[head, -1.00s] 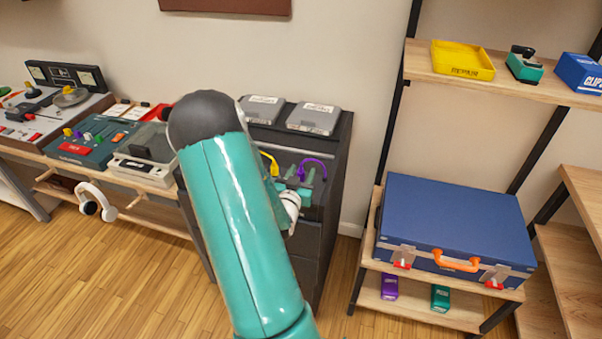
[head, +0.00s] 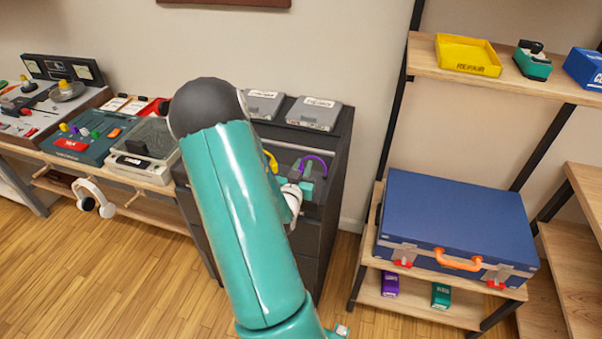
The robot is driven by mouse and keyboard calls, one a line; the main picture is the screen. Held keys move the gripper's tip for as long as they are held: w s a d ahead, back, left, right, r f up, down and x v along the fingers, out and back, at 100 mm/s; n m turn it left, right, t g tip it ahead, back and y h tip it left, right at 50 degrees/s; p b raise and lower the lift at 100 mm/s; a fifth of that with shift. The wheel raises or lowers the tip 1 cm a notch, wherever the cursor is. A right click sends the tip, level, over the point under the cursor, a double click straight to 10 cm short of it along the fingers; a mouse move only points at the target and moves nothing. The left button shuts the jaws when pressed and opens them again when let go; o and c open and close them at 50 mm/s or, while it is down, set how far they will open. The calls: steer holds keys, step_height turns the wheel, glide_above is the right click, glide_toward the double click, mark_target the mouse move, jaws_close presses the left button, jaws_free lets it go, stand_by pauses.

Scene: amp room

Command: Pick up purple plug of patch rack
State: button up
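The purple plug's cable (head: 316,158) arcs over the top of the dark patch rack cabinet (head: 322,215), right of my arm. A yellow cable (head: 272,162) shows to its left, partly behind my arm. My gripper (head: 306,182) is at the rack top, just below and in front of the purple cable. Teal parts show there beside my white wrist. The purple plug's end is hidden or too small to make out. I cannot tell whether the fingers touch it or how far apart they are.
Two grey boxes (head: 314,113) lie at the back of the cabinet top. Left is a bench with a mixer (head: 85,138) and hanging white headphones (head: 95,198). Right, a shelf holds a blue case (head: 455,220) and a yellow tray (head: 466,55). The floor in front is clear.

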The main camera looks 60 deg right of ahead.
jaws_close()
steer(key=shift+r, duration=0.1)
